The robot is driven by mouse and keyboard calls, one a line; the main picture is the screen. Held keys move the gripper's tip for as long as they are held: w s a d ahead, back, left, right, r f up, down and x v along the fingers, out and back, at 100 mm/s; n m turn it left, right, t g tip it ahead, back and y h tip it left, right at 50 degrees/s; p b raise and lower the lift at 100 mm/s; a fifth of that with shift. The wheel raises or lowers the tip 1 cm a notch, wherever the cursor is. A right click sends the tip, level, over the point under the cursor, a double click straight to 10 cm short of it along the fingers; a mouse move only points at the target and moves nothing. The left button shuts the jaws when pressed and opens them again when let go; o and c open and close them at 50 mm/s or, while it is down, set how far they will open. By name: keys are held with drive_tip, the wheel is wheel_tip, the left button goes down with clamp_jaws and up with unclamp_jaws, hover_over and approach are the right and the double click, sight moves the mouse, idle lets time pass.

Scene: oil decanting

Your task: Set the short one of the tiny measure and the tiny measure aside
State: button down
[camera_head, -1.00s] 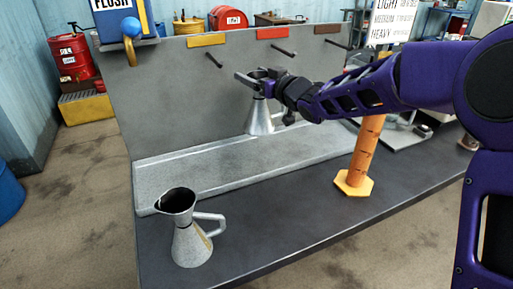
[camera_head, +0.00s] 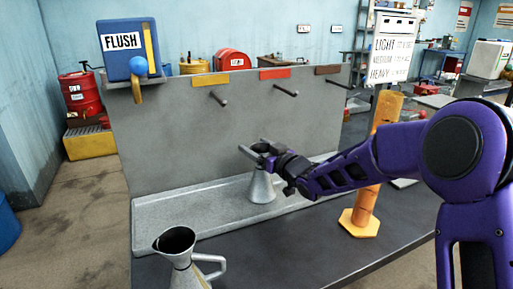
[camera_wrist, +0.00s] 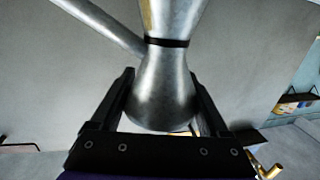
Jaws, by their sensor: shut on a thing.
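My gripper (camera_head: 256,149) is shut on a grey metal measure (camera_head: 262,188) with a flared base, gripping it at the upper end. In the wrist view the measure (camera_wrist: 165,85) sits between both fingers, with a dark band at its narrow neck and a rod-like handle going up left. It is upright over the metal tray (camera_head: 160,215); I cannot tell whether its base touches. A second metal measure (camera_head: 184,272), with a wide dark mouth and a side handle, stands on the bench at the lower left, cut off by the frame edge. Which is shorter is unclear.
A grey back panel with pegs (camera_head: 286,92) rises behind the tray. An orange cylinder on a hexagonal foot (camera_head: 360,222) stands on the dark bench (camera_head: 300,250), right of the held measure and close to my arm. A blue FLUSH box (camera_head: 130,52) is at the back left.

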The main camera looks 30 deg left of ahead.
drive_tip(key=shift+f, duration=0.15)
unclamp_jaws()
drive_tip(key=shift+r, duration=0.3)
drive_tip(key=v, duration=1.2)
drive_tip(key=shift+f, duration=0.15)
